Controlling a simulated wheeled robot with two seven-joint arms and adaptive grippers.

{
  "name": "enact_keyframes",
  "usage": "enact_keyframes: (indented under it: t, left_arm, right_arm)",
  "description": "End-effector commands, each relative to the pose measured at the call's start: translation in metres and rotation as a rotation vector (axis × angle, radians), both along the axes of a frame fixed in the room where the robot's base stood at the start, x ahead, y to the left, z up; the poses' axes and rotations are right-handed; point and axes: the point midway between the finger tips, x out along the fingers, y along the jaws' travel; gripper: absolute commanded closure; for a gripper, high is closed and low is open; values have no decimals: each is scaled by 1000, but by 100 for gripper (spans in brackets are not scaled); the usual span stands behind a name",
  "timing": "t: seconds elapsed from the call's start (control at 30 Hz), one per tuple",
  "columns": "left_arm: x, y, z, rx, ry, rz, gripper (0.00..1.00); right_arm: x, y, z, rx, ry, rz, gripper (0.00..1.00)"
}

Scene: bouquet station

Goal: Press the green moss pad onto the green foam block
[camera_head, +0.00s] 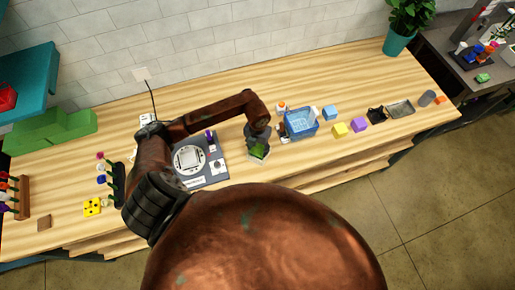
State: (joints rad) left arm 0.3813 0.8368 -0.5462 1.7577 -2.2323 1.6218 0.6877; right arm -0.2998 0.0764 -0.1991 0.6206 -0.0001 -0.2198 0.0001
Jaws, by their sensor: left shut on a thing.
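My left gripper (258,147) reaches down over the middle of the wooden table, near its front edge. It is shut on a small green piece (259,151), which looks like the moss pad. The fingers partly hide this piece, and a pale grey part shows around it. I cannot tell whether the piece touches anything below. A large green stepped block (50,133), which looks like the foam block, sits at the table's back left, far from this gripper. My right gripper is not in view.
A grey plate with a white round dial (188,159) lies left of the gripper.

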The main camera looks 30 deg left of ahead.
Motion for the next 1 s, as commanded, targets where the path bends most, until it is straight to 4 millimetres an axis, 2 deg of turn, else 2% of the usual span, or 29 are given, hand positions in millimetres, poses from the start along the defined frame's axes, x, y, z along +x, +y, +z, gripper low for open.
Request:
enact_keyframes:
  t: [0.87, 0.9, 1.0]
  left_arm:
    - [0, 0, -3, 0, 0, 1, 67]
    - [0, 0, -3, 0, 0, 1, 55]
    - [0, 0, -3, 0, 0, 0, 48]
  right_arm:
    - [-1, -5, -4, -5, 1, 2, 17]
    - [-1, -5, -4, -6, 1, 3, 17]
    - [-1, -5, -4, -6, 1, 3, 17]
